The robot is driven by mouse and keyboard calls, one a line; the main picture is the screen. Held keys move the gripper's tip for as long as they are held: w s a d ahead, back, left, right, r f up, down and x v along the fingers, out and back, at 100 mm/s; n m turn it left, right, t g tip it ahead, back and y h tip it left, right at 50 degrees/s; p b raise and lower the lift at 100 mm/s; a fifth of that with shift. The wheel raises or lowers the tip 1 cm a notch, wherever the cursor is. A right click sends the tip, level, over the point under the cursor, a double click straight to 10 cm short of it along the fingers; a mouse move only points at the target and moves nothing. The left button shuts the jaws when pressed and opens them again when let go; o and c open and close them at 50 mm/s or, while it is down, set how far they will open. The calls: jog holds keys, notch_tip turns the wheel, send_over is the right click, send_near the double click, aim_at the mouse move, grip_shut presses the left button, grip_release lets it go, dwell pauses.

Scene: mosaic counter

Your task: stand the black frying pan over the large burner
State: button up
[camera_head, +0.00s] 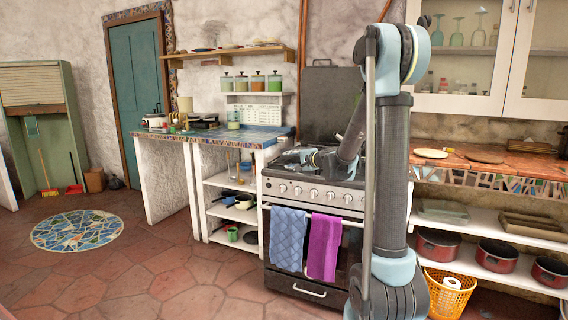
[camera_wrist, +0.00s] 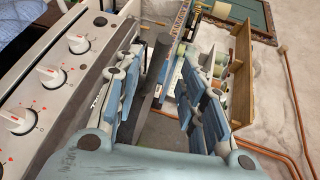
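My gripper (camera_head: 296,156) is low over the left part of the stove top (camera_head: 352,174), and my arm hides much of the stove. In the wrist view my gripper (camera_wrist: 165,85) has its two fingers apart. A dark bar with a rounded end (camera_wrist: 157,62) shows between them, nearer the left finger, with a gap to the right finger. It looks like a handle, but I cannot tell for sure that it is the black frying pan's. The pan's body is not clear in either view. The large burner cannot be made out behind my gripper and arm.
Stove knobs (camera_wrist: 48,76) run along the front panel beside my gripper. A blue and a purple towel (camera_head: 323,246) hang on the oven rail. A tiled counter (camera_head: 262,136) stands left of the stove, with pans on shelves below. A dark upright panel (camera_head: 330,100) stands behind the stove.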

jog(key=s+d+f+n+g+h, duration=0.25)
jog(key=s+d, duration=0.25)
jog(key=s, duration=0.7)
jog(key=s+d+f+n+g+h, duration=0.15)
jog(key=s+d+n, duration=0.25)
jog(key=s, duration=0.8)
jog(key=s+d+f+n+g+h, duration=0.1)
jog(key=s+d+f, duration=0.3)
jog(key=s, duration=0.4)
jog(key=s+d+f+n+g+h, duration=0.1)
jog(key=s+d+f+g+h, duration=0.1)
jog(key=s, duration=0.6)
jog(key=s+d+f+n+g+h, duration=0.1)
jog(key=s+d+f+g+h, duration=0.1)
jog(key=s+d+f, duration=0.4)
jog(key=s+d+h, duration=0.1)
jog(key=s+d, duration=0.1)
jog(key=shift+s+f, duration=0.15)
jog(key=shift+s, duration=0.25)
jog(key=shift+n, duration=0.25)
jog(key=shift+w+a+f, duration=0.1)
jog(key=shift+w+f, duration=0.1)
jog(key=shift+w, duration=0.1)
